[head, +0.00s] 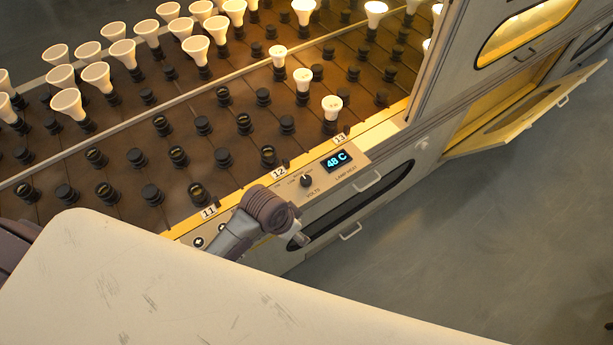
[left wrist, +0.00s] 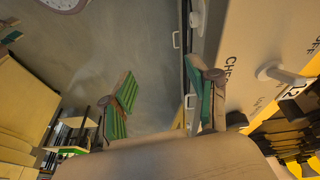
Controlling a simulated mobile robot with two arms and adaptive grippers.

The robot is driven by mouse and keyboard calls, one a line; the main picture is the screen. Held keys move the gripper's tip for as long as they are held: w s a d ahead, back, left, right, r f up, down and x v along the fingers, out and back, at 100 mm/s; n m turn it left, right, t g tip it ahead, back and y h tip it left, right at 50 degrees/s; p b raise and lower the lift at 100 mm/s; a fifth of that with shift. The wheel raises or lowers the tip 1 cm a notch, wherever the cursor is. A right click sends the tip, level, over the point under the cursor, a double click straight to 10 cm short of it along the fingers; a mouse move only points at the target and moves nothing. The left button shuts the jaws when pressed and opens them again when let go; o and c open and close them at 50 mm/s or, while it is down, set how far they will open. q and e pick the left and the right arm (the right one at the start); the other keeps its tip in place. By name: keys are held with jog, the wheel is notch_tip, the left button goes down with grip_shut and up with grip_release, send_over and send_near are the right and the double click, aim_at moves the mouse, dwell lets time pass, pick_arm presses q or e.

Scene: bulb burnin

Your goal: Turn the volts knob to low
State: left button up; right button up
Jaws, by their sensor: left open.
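The volts knob (head: 306,181) is a small dark knob with a light pointer mark, on the pale control panel (head: 352,168) at the rack's front edge. Its exact setting is too small to read. A display (head: 336,160) beside it reads 48 C. My left arm reaches in just below and left of the knob in the head view, apart from it. In the left wrist view my left gripper (left wrist: 161,98) is open, its green-padded fingers wide apart with nothing between them. I cannot make out the volts knob there. My right gripper is not in view.
The rack (head: 180,115) holds many dark sockets, several with white bulbs (head: 332,106). Number plates 11, 12 and 13 line its front edge. Drawers with handles (head: 368,181) lie below the panel. A yellow-lit cabinet door (head: 530,112) hangs open at right. The floor (head: 450,230) there is clear.

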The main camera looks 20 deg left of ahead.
pick_arm(q)
jog(key=w+d+r+m+g, duration=0.1)
jog(key=w+d+r+m, duration=0.2)
jog(key=w+r+m, duration=0.35)
notch_tip(320, 180, up, 9)
jog(key=m+g+y+b, duration=0.1)
jog(key=m+g+y, duration=0.1)
jog(key=m, duration=0.1)
send_over(306, 179)
notch_tip(306, 179, down, 13)
jog(key=shift+f, duration=0.1)
